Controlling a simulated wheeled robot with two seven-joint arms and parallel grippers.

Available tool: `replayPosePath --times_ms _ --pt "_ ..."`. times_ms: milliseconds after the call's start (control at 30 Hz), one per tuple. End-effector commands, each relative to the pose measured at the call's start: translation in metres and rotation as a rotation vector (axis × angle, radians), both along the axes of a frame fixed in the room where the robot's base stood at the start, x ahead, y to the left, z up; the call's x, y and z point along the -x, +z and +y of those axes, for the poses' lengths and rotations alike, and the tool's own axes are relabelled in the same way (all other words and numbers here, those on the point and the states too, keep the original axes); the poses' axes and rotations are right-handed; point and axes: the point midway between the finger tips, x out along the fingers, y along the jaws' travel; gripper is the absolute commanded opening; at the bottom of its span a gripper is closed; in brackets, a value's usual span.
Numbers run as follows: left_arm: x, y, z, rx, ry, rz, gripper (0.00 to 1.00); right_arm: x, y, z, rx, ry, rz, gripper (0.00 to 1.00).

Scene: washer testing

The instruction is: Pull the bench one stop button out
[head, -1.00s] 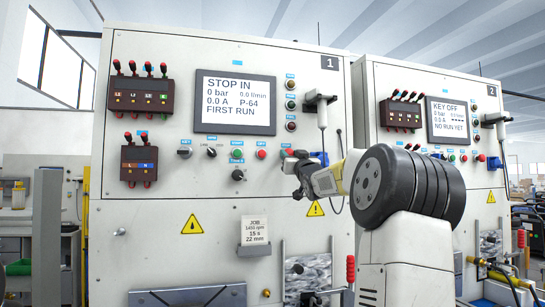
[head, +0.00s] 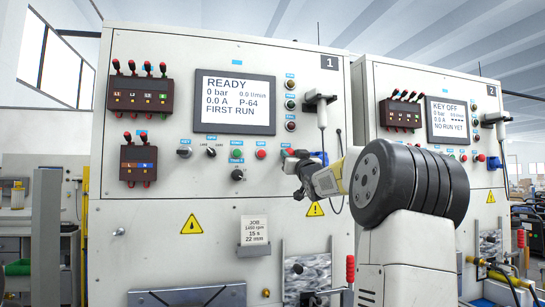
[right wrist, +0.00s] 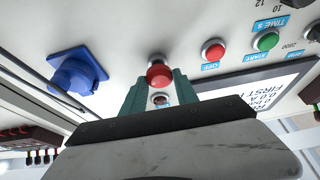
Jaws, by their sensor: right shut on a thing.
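Bench one (head: 150,215) is the nearer white cabinet marked 1. The red stop button (right wrist: 158,73) shows in the right wrist view between the green fingertips of my right gripper (right wrist: 158,90). My right gripper (head: 296,163) is at the panel in the head view, shut on the stop button, which it partly hides there. My left gripper is not in view.
A blue socket (right wrist: 78,73) sits close beside the stop button. A red OFF button (right wrist: 213,50) and a green START button (right wrist: 265,41) lie on its other side. A hanging handset (head: 321,112) is just above. Bench two (head: 440,160) stands to the right.

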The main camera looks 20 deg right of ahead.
Motion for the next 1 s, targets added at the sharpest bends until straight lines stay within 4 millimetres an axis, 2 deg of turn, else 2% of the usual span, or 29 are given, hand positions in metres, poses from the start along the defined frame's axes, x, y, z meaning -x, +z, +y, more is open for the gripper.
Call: replayPosePath --times_ms 33,100,133,467,567,900,1000 --pt "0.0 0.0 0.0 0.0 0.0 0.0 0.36 0.0 -0.001 0.0 0.001 0.0 0.003 0.39" --pt "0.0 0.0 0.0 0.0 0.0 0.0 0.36 0.0 -0.001 0.0 0.001 0.0 0.002 0.53" --pt "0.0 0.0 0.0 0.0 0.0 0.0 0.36 0.0 -0.001 0.0 0.001 0.0 0.002 0.56" --pt "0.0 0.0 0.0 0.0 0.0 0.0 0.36 0.002 -0.001 0.0 0.001 0.0 0.002 0.56" --pt "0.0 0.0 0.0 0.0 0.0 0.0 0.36 0.011 -0.004 0.001 0.003 -0.001 0.001 0.56" --pt "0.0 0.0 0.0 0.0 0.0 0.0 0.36 0.061 -0.026 0.004 0.004 -0.002 0.003 0.56" --pt "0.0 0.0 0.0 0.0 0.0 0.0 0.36 0.069 -0.029 0.004 0.003 -0.001 0.002 0.56"
